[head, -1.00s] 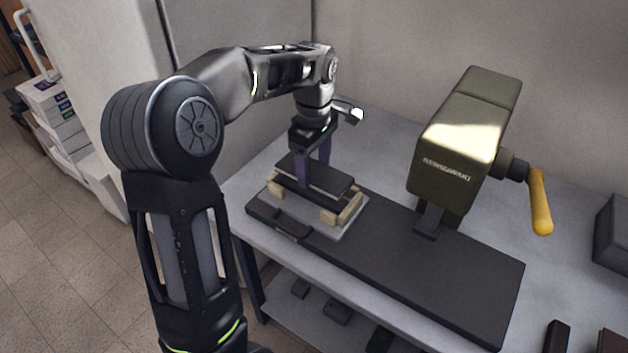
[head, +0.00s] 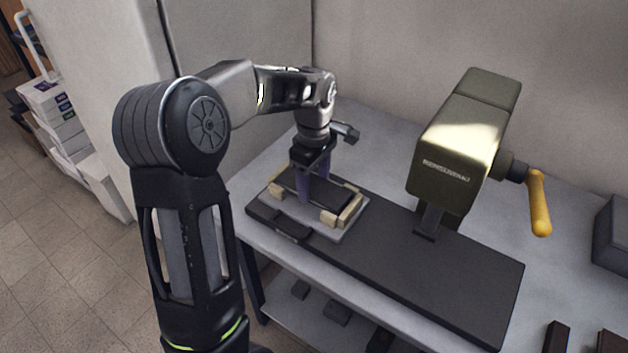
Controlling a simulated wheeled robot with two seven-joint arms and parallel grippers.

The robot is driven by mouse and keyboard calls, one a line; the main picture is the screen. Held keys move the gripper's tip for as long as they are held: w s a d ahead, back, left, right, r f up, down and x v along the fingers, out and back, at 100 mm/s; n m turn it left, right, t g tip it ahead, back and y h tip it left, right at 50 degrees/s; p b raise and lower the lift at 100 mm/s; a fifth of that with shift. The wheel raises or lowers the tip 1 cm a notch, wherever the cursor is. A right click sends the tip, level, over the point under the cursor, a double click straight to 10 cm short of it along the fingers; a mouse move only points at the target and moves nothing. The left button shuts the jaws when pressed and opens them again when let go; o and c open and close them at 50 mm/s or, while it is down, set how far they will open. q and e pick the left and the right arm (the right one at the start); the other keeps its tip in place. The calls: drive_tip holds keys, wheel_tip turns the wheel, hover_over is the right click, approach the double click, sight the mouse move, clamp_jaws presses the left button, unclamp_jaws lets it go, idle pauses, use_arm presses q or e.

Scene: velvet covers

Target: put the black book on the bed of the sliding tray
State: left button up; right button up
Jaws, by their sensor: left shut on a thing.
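The black book (head: 331,196) lies flat, low between the wooden guide blocks of the sliding tray (head: 327,234). The tray is a light grey plate on a long dark base, with wooden blocks at its left and right. My left gripper (head: 312,196) points down with its purple fingers shut on the book, one finger showing at the near edge. I cannot tell whether the book's underside touches the tray bed. My right gripper is not in view.
The dark base (head: 430,275) runs right, under an olive press head (head: 455,150) with a yellow-handled crank (head: 538,203). A grey box (head: 612,235) stands at the far right of the table. Dark items lie on the shelf below.

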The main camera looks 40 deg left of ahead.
sight(314, 186)
use_arm(q)
drive_tip(key=shift+f, duration=0.2)
drive_tip(key=o, duration=1.5)
wheel_tip(314, 186, up, 12)
drive_tip(key=shift+r+p, duration=0.25)
drive_tip(key=shift+p, duration=0.2)
